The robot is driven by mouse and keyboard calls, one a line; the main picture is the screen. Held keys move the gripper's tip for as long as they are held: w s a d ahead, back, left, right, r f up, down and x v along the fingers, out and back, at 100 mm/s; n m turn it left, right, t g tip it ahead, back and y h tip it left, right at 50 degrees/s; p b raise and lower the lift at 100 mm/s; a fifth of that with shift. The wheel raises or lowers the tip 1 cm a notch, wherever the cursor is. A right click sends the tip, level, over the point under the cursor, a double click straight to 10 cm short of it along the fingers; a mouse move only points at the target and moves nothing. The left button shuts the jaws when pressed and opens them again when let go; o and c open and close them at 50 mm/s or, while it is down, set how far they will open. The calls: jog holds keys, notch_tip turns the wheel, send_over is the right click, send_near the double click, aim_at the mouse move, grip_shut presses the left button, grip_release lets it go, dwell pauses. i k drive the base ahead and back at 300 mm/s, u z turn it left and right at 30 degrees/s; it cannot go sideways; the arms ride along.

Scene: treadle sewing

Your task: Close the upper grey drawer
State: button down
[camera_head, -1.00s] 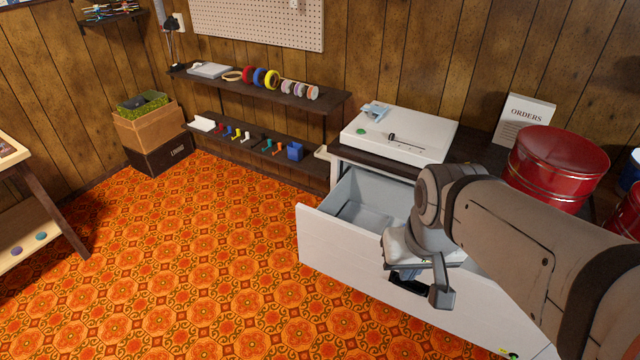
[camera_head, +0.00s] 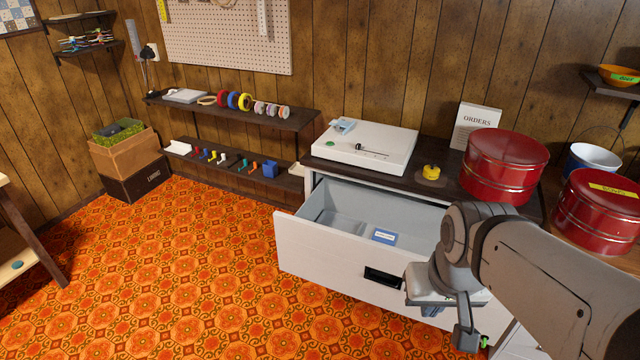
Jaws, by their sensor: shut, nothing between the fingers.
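The upper grey drawer (camera_head: 335,252) stands pulled out from the cabinet under the dark worktop. Its pale front has a dark recessed handle (camera_head: 383,277). A small blue-labelled item (camera_head: 384,236) lies inside it. My gripper (camera_head: 465,338) is shut and empty. It hangs in front of the right part of the drawer front, to the right of the handle. I cannot tell whether it touches the front. My arm hides the right end of the drawer.
On the worktop (camera_head: 330,168) are a white box (camera_head: 365,148), a yellow object (camera_head: 431,172), a red tin (camera_head: 503,165) and an orders sign (camera_head: 475,125). Another red tin (camera_head: 597,210) is at right. Low shelves (camera_head: 235,115) stand at left. The patterned floor (camera_head: 190,270) before the drawer is clear.

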aim_at(360, 267)
jog(key=u, duration=0.05)
jog(key=i, duration=1)
jog(key=z, duration=0.05)
